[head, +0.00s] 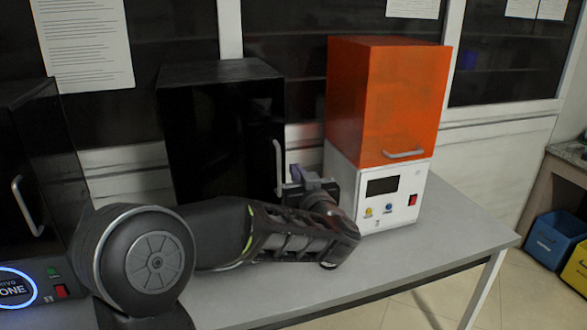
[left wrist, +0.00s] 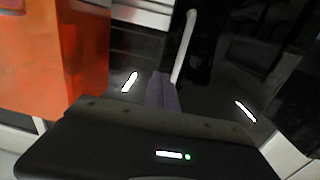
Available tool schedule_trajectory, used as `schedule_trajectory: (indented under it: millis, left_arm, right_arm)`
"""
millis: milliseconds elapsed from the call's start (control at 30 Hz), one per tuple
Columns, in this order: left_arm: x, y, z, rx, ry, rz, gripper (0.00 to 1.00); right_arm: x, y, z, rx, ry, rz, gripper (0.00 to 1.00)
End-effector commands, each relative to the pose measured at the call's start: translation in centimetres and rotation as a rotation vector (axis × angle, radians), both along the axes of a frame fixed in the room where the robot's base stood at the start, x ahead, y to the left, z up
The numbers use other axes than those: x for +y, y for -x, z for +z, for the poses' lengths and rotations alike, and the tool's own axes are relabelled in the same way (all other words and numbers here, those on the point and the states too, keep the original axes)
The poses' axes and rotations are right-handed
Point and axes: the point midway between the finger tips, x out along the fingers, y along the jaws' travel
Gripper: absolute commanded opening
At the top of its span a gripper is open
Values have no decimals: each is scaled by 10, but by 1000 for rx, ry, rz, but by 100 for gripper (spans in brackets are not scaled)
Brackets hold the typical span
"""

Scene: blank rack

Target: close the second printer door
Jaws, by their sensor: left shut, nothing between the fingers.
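Three printers stand in a row on the table, and the middle one is a black box (head: 215,125). Its dark door has a pale upright handle (head: 278,165) at the right edge; I cannot tell whether the door sits flush. My left gripper (head: 296,173) is shut and empty, just right of the handle's lower part. In the left wrist view, its purple fingers (left wrist: 162,92) are close to the handle (left wrist: 184,45), with the dark glossy door around them. I cannot tell whether they touch. The lower front of the middle printer is hidden behind my left arm. My right gripper is out of view.
An orange and white printer (head: 390,110) stands close on the right of my left gripper; its orange side shows in the left wrist view (left wrist: 85,50). Another black printer (head: 50,150) is at the left edge. The table's right front (head: 450,230) is clear.

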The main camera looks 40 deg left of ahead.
Motion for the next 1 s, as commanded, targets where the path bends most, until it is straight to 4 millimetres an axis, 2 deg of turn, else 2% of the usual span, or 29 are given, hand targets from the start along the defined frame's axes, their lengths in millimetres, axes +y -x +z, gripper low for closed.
schedule_trajectory:
  millis: [200,400,1000]
  left_arm:
    - [-34,21,-1,-1,0,-6,0]
    - [-53,35,0,-1,0,-5,0]
    - [-56,37,0,0,0,-3,0]
  right_arm:
    - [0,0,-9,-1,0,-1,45]
    - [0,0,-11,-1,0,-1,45]
    - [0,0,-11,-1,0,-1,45]
